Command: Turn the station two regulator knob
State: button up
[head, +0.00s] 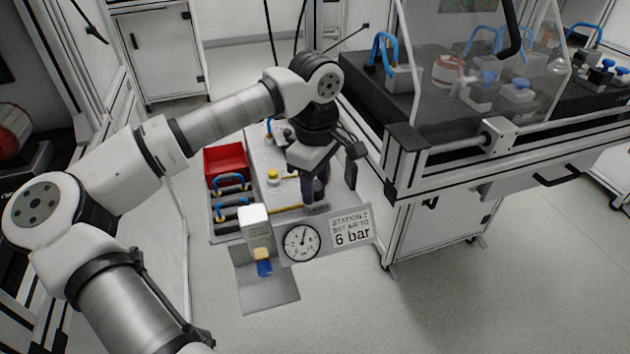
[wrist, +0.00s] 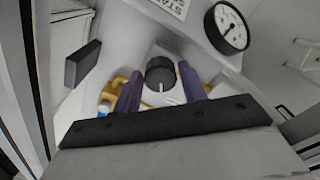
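The station two regulator knob is a round black knob (wrist: 160,72) with a white line, seen in the wrist view. In the head view my gripper and its fingers hide most or all of it. My gripper (head: 315,190) points down at the station panel. Its two purple fingers stand on either side of the knob in the wrist view (wrist: 160,82), with a small gap visible at each side, so it looks open. A round dial gauge (head: 301,242) sits beside a sign (head: 351,229) reading "STATION 2 SET AIR TO 6 bar"; the gauge also shows in the wrist view (wrist: 231,27).
A white block with a yellow and blue fitting (head: 263,268) stands left of the gauge. A red bin (head: 226,165) and a grey tray with blue-handled parts (head: 232,187) lie behind. A dark-topped bench (head: 440,108) with a clear guard stands close on the right.

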jog(key=shift+o, duration=1.4)
jog(key=shift+r, duration=0.1)
notch_tip(320, 180, up, 14)
jog(key=p, duration=0.1)
jog(key=shift+f, duration=0.2)
